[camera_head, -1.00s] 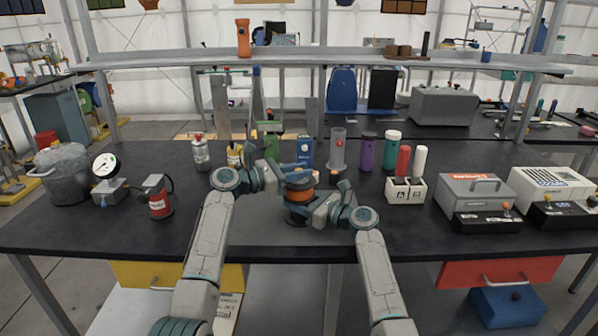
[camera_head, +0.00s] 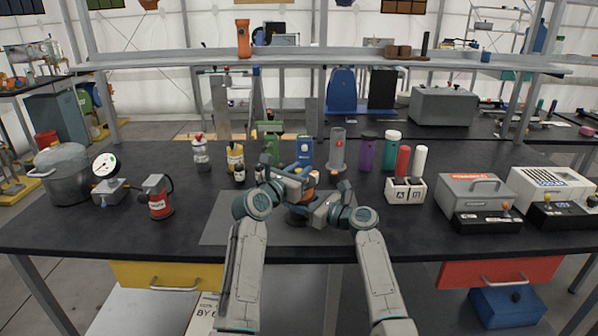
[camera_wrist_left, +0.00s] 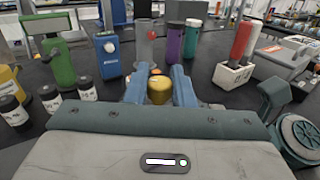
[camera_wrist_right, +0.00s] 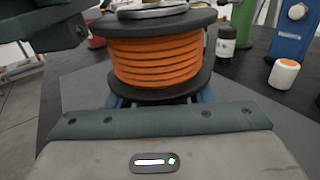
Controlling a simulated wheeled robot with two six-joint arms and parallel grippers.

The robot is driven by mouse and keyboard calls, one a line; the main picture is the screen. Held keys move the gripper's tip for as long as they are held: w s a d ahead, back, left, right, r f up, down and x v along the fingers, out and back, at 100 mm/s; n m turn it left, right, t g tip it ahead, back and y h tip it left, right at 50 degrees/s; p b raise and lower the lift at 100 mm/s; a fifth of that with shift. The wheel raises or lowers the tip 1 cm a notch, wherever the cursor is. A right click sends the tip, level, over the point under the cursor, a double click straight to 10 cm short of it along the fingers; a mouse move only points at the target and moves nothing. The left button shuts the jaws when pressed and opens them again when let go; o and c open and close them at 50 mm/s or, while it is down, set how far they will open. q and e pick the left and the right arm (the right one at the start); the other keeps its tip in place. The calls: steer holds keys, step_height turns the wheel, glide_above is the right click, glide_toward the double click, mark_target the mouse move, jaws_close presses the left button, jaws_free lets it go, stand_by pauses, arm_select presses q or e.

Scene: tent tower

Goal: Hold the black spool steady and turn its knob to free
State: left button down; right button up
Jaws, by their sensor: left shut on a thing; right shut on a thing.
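The black spool (camera_wrist_right: 165,95) is wound with orange cord and stands upright, with a metal disc on top in the right wrist view. In the head view my arms mostly cover the spool (camera_head: 296,217). A brass-coloured knob (camera_wrist_left: 160,90) shows between the blue fingers of my left gripper (camera_wrist_left: 161,75), which is shut on it. My left gripper (camera_head: 304,176) reaches over the spool from the left. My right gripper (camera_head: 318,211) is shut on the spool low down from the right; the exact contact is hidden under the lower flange.
The spool stands on a grey mat (camera_head: 228,226) on the black table. Behind are a green device (camera_wrist_left: 58,56), a blue device (camera_head: 305,152) and several small bottles. A white holder (camera_head: 405,196) is to the right. The mat's left part is free.

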mark_target(299, 170)
arm_select(q)
steer(key=shift+f+n+t+y, duration=0.1)
steer(key=shift+n+t+y, duration=0.2)
steer(key=shift+y, duration=0.3)
steer(key=c, duration=1.3)
jaws_free()
step_height(299, 170, up, 10)
steer(key=shift+r, duration=0.1)
